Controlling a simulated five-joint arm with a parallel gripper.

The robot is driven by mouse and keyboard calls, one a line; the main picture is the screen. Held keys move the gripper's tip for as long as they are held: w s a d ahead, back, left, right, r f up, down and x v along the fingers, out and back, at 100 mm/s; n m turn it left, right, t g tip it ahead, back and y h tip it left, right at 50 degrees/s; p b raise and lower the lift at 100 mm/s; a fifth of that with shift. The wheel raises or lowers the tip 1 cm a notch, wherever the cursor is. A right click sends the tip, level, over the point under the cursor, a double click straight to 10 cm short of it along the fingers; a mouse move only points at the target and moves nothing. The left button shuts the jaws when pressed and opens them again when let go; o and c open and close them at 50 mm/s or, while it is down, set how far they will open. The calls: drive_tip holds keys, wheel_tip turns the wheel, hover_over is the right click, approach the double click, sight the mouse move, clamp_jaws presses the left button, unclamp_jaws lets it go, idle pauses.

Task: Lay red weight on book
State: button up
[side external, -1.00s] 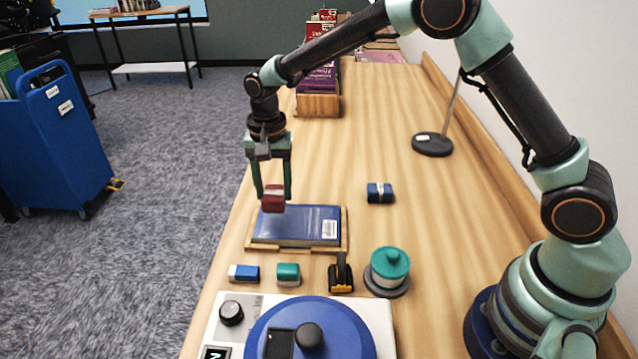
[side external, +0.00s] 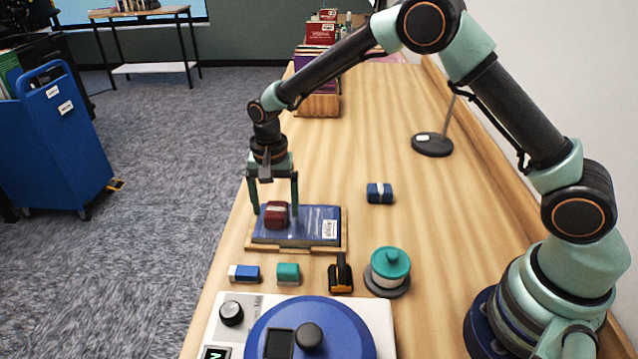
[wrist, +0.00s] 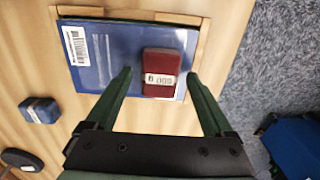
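The red weight (side external: 276,214) rests on the blue book (side external: 312,222), near the book's left side in the side view. In the wrist view the red weight (wrist: 161,70) shows a pale label and lies flat on the book cover (wrist: 110,48). The book lies in a shallow wooden tray (side external: 345,238). My gripper (side external: 275,210) is open, its fingers apart on either side of the weight. The wrist view shows gaps between the weight and both fingertips (wrist: 160,75).
A dark blue weight (side external: 380,193) stands right of the tray. In front are a blue-and-white block (side external: 244,273), a teal block (side external: 288,273), a black-and-yellow tool (side external: 341,274) and a teal-topped round piece (side external: 388,270). The table behind is largely clear.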

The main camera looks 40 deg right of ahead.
sight(276, 209)
drive_tip(key=s+d+r+n+t, duration=0.1)
drive_tip(key=s+d+r, duration=0.1)
drive_tip(key=r, duration=0.7)
drive_tip(key=s+d+r+n, duration=0.1)
drive_tip(key=s+d+r, duration=0.1)
drive_tip(key=r, duration=0.7)
drive_tip(key=s+d+r+n+t, duration=0.1)
drive_tip(key=s+d+n+t, duration=0.1)
drive_tip(key=s, duration=0.5)
drive_tip(key=s+d+r+n+t, duration=0.1)
drive_tip(key=s+d+n+t, duration=0.1)
drive_tip(key=s+d+n, duration=0.3)
drive_tip(key=s+d, duration=0.1)
drive_tip(key=s, duration=0.2)
drive_tip(key=shift+s+d+r+t, duration=0.3)
drive_tip(key=shift+d+r, duration=0.05)
drive_tip(key=shift+r, duration=0.05)
